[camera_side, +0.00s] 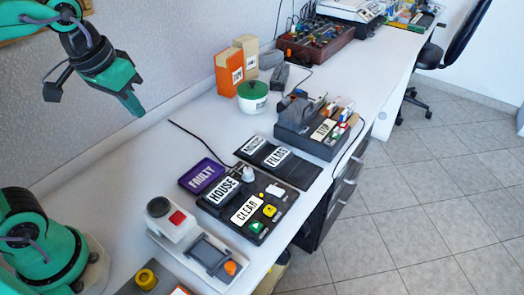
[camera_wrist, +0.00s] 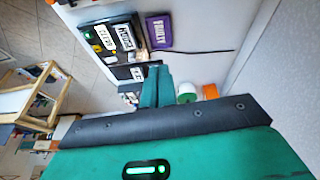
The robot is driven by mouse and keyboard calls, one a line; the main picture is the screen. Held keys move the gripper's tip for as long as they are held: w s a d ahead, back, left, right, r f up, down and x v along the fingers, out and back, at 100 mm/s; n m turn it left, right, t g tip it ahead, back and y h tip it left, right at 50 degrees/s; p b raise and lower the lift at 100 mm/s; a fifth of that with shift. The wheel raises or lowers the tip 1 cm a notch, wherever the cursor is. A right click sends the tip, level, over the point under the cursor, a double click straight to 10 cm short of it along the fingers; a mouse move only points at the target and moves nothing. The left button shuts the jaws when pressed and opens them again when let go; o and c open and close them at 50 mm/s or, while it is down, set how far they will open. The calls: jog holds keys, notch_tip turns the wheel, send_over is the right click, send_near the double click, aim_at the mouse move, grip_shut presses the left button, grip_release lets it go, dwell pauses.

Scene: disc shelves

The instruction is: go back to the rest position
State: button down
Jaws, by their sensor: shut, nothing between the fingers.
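My gripper (camera_side: 133,107) is in the air at the upper left of the side view, near the wall and well above the desk. Its green fingers point down and to the right, touching nothing. In the wrist view the fingers (camera_wrist: 155,85) are shut together with nothing between them. The desk (camera_side: 150,148) under the gripper is bare.
A black panel labelled HOUSE and CLEAR (camera_side: 258,229), a purple FAULTY tray (camera_side: 184,183), a black FILMS holder (camera_side: 297,170) and a grey TOP box (camera_side: 313,146) stand on the desk. An orange box (camera_side: 228,73) and a white tub with a green lid (camera_side: 253,105) stand behind.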

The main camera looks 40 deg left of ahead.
jog(key=shift+m+t, duration=0.4)
jog(key=shift+t, duration=0.5)
jog(key=s, duration=0.1)
jog(key=s+a+f, duration=0.1)
jog(key=s+f, duration=0.1)
jog(key=s, duration=0.1)
jog(key=shift+s+a+f, duration=0.1)
jog(key=shift+a+f, duration=0.1)
jog(key=shift+a, duration=0.2)
